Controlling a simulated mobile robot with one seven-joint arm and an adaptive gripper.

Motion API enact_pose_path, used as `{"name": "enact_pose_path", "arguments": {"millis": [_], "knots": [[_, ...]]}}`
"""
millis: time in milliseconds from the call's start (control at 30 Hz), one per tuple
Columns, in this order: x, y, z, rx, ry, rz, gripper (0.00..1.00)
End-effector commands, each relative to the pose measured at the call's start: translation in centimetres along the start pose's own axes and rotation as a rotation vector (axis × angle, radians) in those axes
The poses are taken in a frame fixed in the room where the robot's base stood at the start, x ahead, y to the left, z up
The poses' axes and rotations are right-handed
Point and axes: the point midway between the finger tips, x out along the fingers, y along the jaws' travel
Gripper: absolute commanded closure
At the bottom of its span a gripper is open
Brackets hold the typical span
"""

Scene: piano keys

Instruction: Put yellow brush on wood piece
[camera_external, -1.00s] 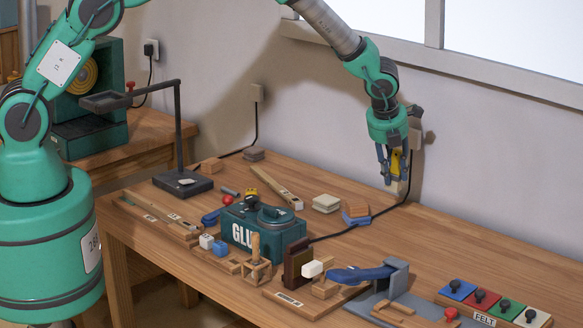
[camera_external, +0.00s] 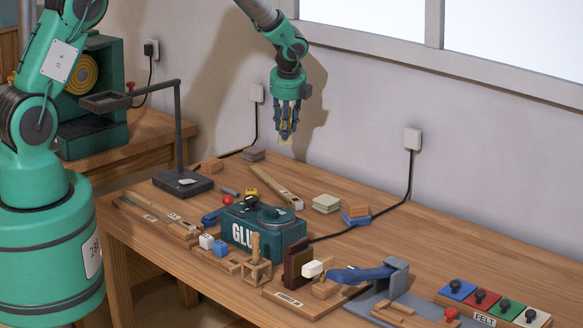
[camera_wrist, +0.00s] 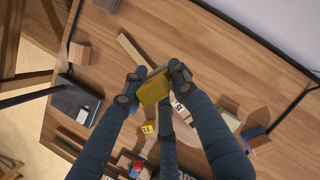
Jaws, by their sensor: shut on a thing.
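My gripper (camera_external: 285,130) is in the air above the back of the workbench. In the wrist view, my gripper (camera_wrist: 154,82) is shut on the yellow brush (camera_wrist: 155,91), which sits between the fingertips. In the external view the brush is mostly hidden by the fingers, with a pale end (camera_external: 284,142) showing below. A long pale wood piece (camera_external: 277,187) with a label lies on the bench below; it also shows behind the brush in the wrist view (camera_wrist: 132,50). A small brown wood block (camera_external: 211,166) lies at the back left, also in the wrist view (camera_wrist: 80,54).
A dark stand (camera_external: 182,184) with an upright post is at the left. A green glue box (camera_external: 264,232) is mid-bench. Flat blocks (camera_external: 327,203) lie right of the long wood piece. The wall and a cable (camera_external: 408,180) run behind. The back right bench is clear.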

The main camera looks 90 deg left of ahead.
Motion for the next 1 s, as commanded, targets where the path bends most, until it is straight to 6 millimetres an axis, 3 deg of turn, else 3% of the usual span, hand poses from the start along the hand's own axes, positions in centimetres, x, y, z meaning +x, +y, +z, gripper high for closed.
{"name": "enact_pose_path", "arguments": {"millis": [33, 200, 500, 700, 1000], "knots": [[0.5, 1.2, 2.0, -0.043, -0.004, 0.012, 1.0], [1.7, 5.2, 7.6, -0.189, -0.017, 0.052, 1.0], [3.3, 12.4, 15.7, -0.422, -0.042, 0.115, 1.0], [3.7, 15.3, 18.4, -0.507, -0.052, 0.138, 1.0], [3.8, 16.1, 19.1, -0.532, -0.055, 0.144, 1.0]]}}
